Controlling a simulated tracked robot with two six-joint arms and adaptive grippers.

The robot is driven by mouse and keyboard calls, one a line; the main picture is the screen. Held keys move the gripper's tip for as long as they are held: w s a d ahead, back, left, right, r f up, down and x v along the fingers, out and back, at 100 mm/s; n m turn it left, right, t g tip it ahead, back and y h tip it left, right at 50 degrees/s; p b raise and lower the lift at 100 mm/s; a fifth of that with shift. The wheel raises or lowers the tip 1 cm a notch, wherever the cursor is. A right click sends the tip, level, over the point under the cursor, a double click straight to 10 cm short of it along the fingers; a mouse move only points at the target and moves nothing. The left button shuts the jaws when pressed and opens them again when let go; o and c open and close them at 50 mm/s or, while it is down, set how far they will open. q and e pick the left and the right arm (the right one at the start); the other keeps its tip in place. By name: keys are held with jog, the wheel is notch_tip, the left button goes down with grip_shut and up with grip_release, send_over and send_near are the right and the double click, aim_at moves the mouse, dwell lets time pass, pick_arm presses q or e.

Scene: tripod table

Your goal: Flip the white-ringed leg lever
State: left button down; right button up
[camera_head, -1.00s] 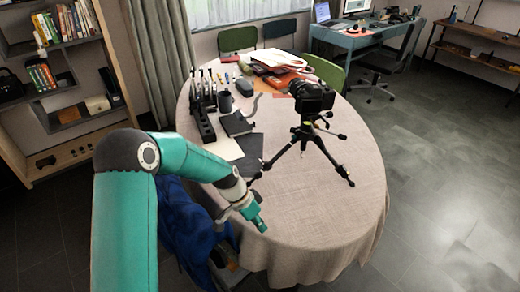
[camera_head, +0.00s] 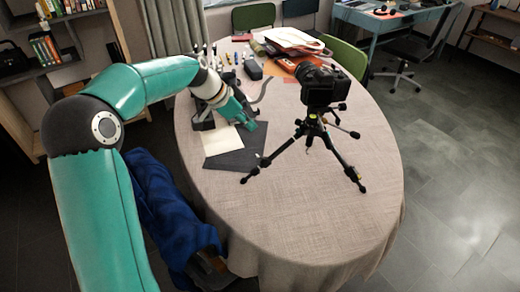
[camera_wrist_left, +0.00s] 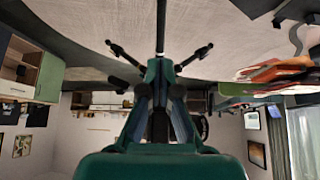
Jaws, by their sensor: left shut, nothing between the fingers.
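A small black tripod (camera_head: 310,138) stands upright on the round table, carrying a black camera (camera_head: 330,85). Its legs spread out, with one foot at the front left and one at the front right. A small pale spot shows low on the left leg (camera_head: 263,160), but I cannot tell whether it is the white-ringed lever. My left gripper (camera_head: 248,124) is shut and empty, left of the tripod and apart from it, above the dark folder. In the left wrist view the gripper (camera_wrist_left: 159,68) points at dark tripod parts (camera_wrist_left: 190,57). My right gripper is not in view.
The table (camera_head: 300,215) has free room at the front and right. A dark folder (camera_head: 237,160) and white paper (camera_head: 221,140) lie left of the tripod. Papers and books (camera_head: 285,42) lie behind. A blue cloth (camera_head: 170,210) hangs beside the table, bottom left.

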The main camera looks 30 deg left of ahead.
pick_arm(q)
jog(key=p, duration=0.2)
send_over(257, 156)
jog(key=w+d, duration=0.1)
jog(key=w, duration=0.1)
notch_tip(257, 156, down, 7)
jog(key=shift+f, duration=0.2)
jog(key=f, duration=0.2)
jog(key=s+f, duration=0.1)
jog(key=shift+s+a, duration=0.1)
jog(key=shift+a, duration=0.3)
jog(key=shift+s+a+f, duration=0.2)
jog(key=shift+s+f, duration=0.1)
jog(key=shift+f, duration=0.1)
